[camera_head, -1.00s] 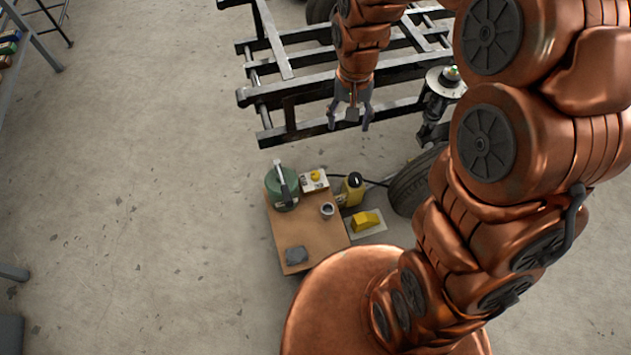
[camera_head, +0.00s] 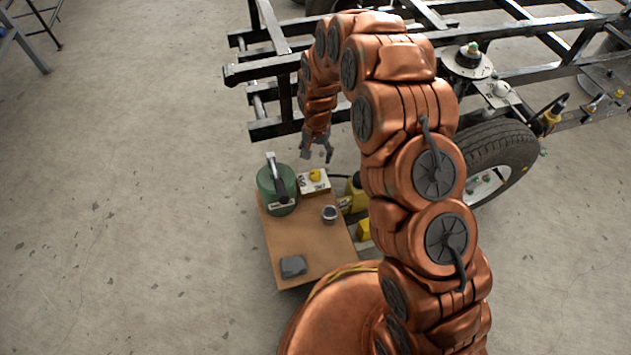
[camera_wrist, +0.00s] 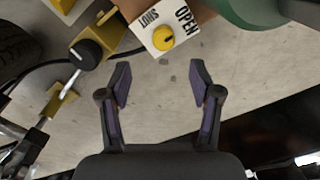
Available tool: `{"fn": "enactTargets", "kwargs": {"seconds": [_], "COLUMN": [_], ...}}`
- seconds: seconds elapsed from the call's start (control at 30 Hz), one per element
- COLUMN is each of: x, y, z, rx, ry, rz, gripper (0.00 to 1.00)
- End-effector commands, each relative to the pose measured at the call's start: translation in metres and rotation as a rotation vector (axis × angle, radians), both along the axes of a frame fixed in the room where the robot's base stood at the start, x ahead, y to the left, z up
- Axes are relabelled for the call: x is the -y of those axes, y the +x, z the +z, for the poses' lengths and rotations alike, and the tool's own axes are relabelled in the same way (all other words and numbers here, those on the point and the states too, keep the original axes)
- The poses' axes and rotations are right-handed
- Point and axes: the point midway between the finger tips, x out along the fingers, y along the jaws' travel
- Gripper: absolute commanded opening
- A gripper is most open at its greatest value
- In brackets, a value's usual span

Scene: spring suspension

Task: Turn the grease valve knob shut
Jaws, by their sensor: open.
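The yellow valve knob (camera_head: 315,175) sits on a white-faced box (camera_head: 313,188) at the far end of the brown cart top. The knob also shows in the wrist view (camera_wrist: 163,38), between the printed words OPEN and SHUT. I cannot clearly tell which word it points to. My gripper (camera_head: 317,157) hangs just beyond the box in the head view. In the wrist view my gripper (camera_wrist: 161,80) is open and empty, its two fingers spread below the knob and apart from it.
A green canister (camera_head: 275,190) stands left of the box. A small metal cup (camera_head: 329,214) and a grey block (camera_head: 293,266) rest on the cart top (camera_head: 310,241). A yellow item with a black cap (camera_wrist: 85,53) lies beside the box. A black frame (camera_head: 275,128) and tire (camera_head: 497,158) are near.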

Motion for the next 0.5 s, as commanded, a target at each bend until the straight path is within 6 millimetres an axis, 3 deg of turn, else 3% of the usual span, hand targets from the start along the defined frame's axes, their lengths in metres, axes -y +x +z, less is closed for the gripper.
{"fn": "enactTargets", "kwargs": {"seconds": [0.03, 0.1, 0.5], "x": [-0.001, -0.002, -0.004], "y": [0.002, 0.005, 0.008], "z": [-0.02, -0.031, -0.059], "rx": [0.0, 0.004, 0.008], "ry": [-0.002, -0.004, -0.005], "rz": [-0.006, -0.013, -0.021], "gripper": [0.64, 0.64, 0.64]}}
